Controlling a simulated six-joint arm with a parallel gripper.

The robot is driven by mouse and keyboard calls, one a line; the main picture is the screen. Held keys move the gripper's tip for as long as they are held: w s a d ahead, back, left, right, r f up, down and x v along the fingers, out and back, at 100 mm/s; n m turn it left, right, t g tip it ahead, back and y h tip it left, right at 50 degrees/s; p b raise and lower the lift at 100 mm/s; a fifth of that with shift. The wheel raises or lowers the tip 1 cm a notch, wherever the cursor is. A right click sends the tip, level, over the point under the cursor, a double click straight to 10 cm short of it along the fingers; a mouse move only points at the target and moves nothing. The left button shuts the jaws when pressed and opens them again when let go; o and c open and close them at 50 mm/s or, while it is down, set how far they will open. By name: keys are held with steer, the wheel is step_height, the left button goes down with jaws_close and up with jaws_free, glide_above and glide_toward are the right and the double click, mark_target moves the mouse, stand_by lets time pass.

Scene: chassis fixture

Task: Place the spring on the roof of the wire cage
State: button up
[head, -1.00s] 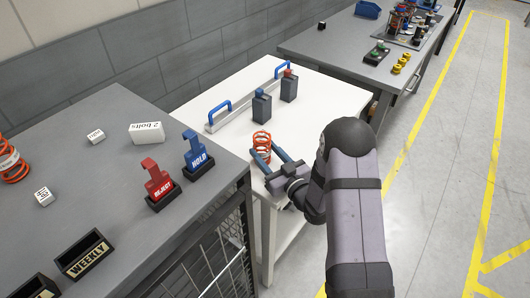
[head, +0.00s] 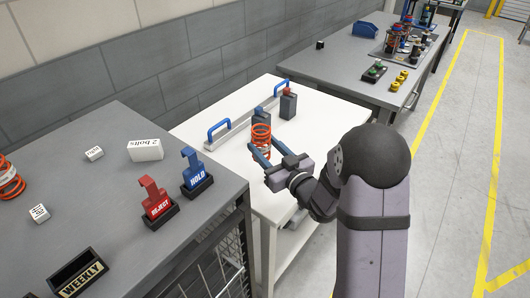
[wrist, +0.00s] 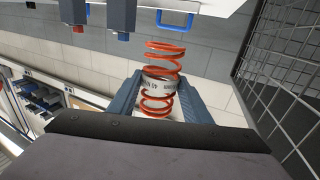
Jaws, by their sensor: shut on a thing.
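My gripper (head: 262,153) is shut on an orange coil spring (head: 261,136) and holds it upright over the white table. In the wrist view the spring (wrist: 161,100) stands between the two blue-grey fingers, with a white printed band around its middle. The wire cage (head: 222,268) shows as dark mesh below the grey top (head: 110,190) at left; the mesh also fills the right side of the wrist view (wrist: 285,70). The spring is apart from the cage, to its right in the head view. A second orange spring (head: 10,182) is at the far left on the grey top.
The grey top carries a red REJECT sign (head: 156,200), a blue HOLD sign (head: 194,172), a WEEKLY holder (head: 76,273) and white blocks (head: 145,150). Its middle is bare.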

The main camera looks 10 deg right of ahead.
steer(key=shift+w+a+r, duration=0.2)
steer(key=shift+a+r, duration=0.1)
steer(key=shift+r, duration=0.25)
steer(key=w+a+r+n+g+y+p, duration=0.3)
steer(key=a+r+n+g+y+p, duration=0.25)
steer(key=a+r, duration=0.65)
steer(key=s+a+r+n+g+y+p, duration=0.2)
steer(key=s+a+r+n+g, duration=0.25)
steer(key=a, duration=0.45)
steer(key=s+a+r+n+g+y+p, duration=0.1)
steer(key=a+r+n+g+y, duration=0.2)
steer(key=a+r+g, duration=0.55)
steer(key=shift+s+a+f+t+p, duration=0.15)
steer(key=shift+f+t+p, duration=0.3)
steer(key=shift+f, duration=1.45)
steer(key=shift+w+a+f+t+p, duration=0.2)
steer(key=shift+f+p, duration=0.45)
steer(key=shift+f, duration=1.3)
steer(key=shift+s+a+f+t+p, duration=0.25)
steer(key=shift+f+t+p, duration=0.25)
steer(key=shift+f, duration=1.4)
steer(key=shift+w+f, duration=0.1)
steer(key=shift+f, duration=0.1)
steer(key=o, duration=1.4)
